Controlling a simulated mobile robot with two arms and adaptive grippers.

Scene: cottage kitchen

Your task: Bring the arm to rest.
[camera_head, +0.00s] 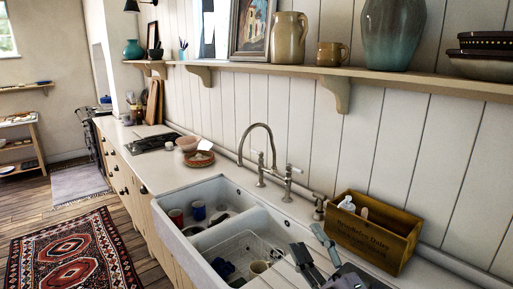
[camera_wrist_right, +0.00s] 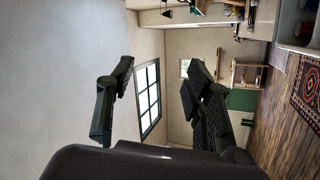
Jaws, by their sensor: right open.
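My right gripper (camera_head: 313,254) is at the bottom of the head view, over the counter at the right of the sink. Its dark fingers are spread apart with nothing between them. In the right wrist view the gripper (camera_wrist_right: 155,105) also shows open and empty, with the wall, a window and the room behind it. The picture there is turned on its side. My left gripper is not in view.
A white double sink (camera_head: 180,243) holds cups and dishes. A tall tap (camera_head: 262,155) stands behind it. A wooden box (camera_head: 374,236) with bottles stands close to my right gripper. A shelf (camera_head: 300,71) with jugs and vases runs above. The patterned rug (camera_head: 72,262) lies on the floor.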

